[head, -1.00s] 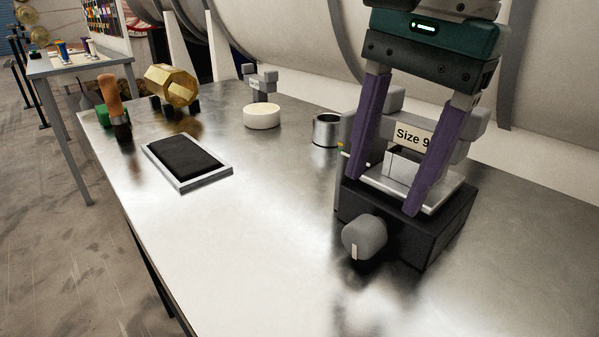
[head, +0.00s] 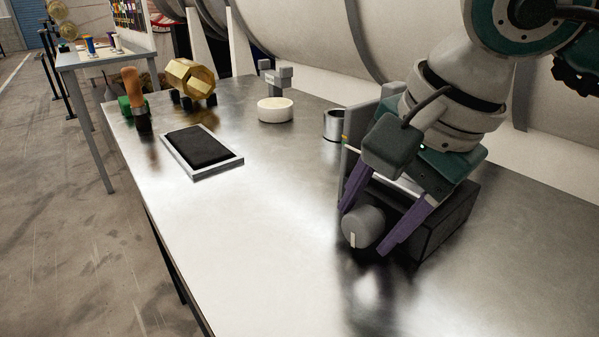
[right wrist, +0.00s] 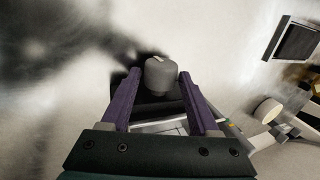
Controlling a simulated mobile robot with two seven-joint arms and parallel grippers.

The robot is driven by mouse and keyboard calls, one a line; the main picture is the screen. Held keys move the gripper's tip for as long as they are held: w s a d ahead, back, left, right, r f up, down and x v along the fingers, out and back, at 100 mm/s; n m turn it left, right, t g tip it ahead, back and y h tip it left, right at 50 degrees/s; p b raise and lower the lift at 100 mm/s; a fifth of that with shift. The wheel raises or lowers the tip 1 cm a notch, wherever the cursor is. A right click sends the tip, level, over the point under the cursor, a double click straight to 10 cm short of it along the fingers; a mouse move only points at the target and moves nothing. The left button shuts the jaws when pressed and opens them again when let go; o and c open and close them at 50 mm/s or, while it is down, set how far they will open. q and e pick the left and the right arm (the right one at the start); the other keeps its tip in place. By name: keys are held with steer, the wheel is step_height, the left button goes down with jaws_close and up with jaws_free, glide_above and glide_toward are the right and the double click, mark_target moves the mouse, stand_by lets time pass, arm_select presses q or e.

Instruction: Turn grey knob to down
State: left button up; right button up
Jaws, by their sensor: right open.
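The grey knob (head: 363,228) sits on the front face of a black box (head: 447,222) on the metal table. Its white mark points downward in the head view. The knob also shows in the right wrist view (right wrist: 161,73), between the finger lines and beyond the tips. My right gripper (head: 364,231) is open, with its purple fingers on either side of the knob. In the right wrist view the open fingers (right wrist: 160,74) stand apart with gaps to the knob; I cannot tell whether either touches. My left gripper is not in view.
A black pad in a silver frame (head: 236,162), a white round dish (head: 275,112), a metal cup (head: 333,125), a gold spool (head: 190,80) and an orange-handled tool (head: 132,84) stand on the table (head: 250,240). The table's front left is clear.

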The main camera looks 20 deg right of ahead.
steer(key=shift+f, duration=0.1)
steer(key=shift+c, duration=1.2)
jaws_close()
steer(key=shift+w, duration=0.15)
steer(key=shift+a+g, duration=0.1)
steer(key=shift+g, duration=0.6)
steer(key=shift+w+g+h, duration=0.2)
steer(key=shift+g+h, duration=0.3)
steer(key=shift+g, duration=0.3)
steer(key=g+b, duration=0.2)
steer(key=shift+w+a+h+b, duration=0.1)
steer(key=shift+h+b, duration=0.3)
steer(key=shift+g+h+b, duration=0.3)
steer(key=shift+g+b, duration=0.5)
steer(key=shift+g, duration=0.1)
